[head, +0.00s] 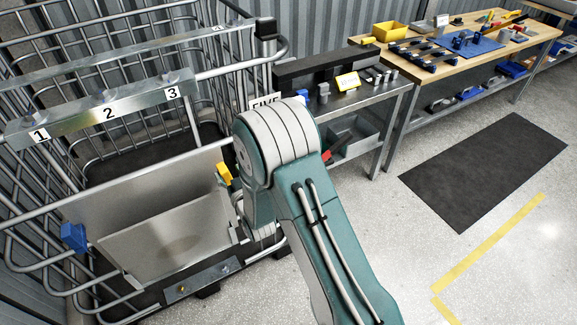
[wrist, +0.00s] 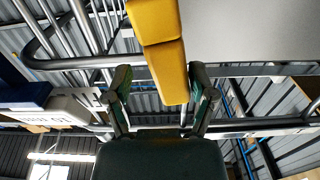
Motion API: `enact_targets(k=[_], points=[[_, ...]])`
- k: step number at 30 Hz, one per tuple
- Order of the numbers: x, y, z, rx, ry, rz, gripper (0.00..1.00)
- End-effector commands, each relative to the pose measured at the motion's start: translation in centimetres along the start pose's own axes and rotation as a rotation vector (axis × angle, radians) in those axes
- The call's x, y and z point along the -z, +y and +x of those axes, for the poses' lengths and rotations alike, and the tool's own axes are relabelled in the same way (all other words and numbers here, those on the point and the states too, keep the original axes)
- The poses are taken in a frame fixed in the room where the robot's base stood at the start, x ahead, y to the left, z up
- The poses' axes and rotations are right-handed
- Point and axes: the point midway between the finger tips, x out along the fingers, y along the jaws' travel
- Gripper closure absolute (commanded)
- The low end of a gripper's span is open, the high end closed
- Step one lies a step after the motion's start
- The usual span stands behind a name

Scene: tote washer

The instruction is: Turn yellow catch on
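The yellow catch (head: 224,172) is at the right edge of the grey panel of the tote washer's wire cage, partly hidden by my arm in the head view. In the wrist view the yellow catch (wrist: 160,40) hangs down from the top edge, and its lower end lies between my fingers. My gripper (wrist: 161,78) is open around it. The right finger is close to the catch or touching it; I cannot tell which. A clear gap shows on the left. In the head view my arm hides most of the gripper.
A blue catch (head: 74,238) is at the panel's left edge. The grey panel (head: 140,190) sits below a bar numbered 1, 2 and 3 (head: 108,112). A steel table (head: 350,98) stands right of the cage, with a wooden workbench (head: 465,60) beyond. The floor by the dark mat (head: 485,170) is clear.

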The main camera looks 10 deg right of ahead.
Motion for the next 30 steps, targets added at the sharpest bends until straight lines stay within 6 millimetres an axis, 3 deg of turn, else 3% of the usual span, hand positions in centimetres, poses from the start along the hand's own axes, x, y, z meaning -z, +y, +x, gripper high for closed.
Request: enact_targets(k=[17,30], points=[[0.0,-0.1,-9.5,0.002,-0.002,-0.005,0.29],[3.6,1.8,-8.2,-0.037,-0.138,0.0,0.29]])
